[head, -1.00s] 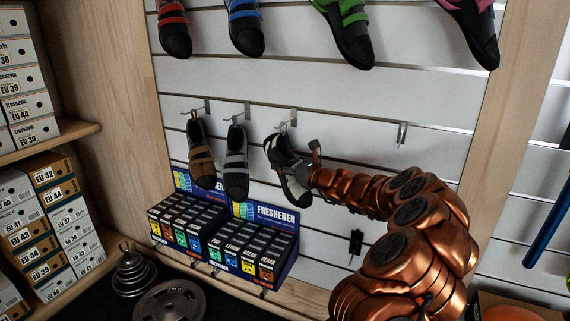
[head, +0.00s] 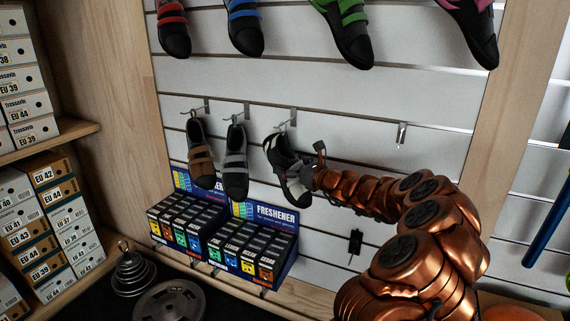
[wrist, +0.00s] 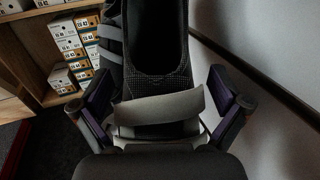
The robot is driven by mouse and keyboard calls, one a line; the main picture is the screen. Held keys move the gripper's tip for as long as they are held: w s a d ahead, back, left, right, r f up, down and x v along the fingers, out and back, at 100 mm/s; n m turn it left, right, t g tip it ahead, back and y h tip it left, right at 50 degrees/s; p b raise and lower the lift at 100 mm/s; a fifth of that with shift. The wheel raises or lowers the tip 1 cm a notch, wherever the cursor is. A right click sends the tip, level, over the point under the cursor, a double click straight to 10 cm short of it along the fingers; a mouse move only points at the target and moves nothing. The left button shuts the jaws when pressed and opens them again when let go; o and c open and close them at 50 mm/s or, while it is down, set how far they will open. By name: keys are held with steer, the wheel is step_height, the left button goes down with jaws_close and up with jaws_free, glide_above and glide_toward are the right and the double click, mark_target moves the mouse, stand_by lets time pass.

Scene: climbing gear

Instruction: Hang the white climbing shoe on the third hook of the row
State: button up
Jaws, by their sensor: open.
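The white climbing shoe (head: 284,160), white with black parts, hangs toe down from the third hook (head: 287,121) of the lower row. It also fills the middle of the wrist view, with its pale strap (wrist: 158,112) across the front. My gripper (head: 304,172) is at the shoe's right side in the head view. In the wrist view my gripper (wrist: 165,100) is open, with one finger on each side of the shoe and a gap beside it.
A brown shoe (head: 200,160) and a grey shoe (head: 236,165) hang close on the left. An empty hook (head: 401,133) is to the right. Freshener boxes (head: 255,245) stand below. Several shoes hang above.

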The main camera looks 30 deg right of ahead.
steer(key=s+d, duration=0.2)
steer(key=s, duration=0.8)
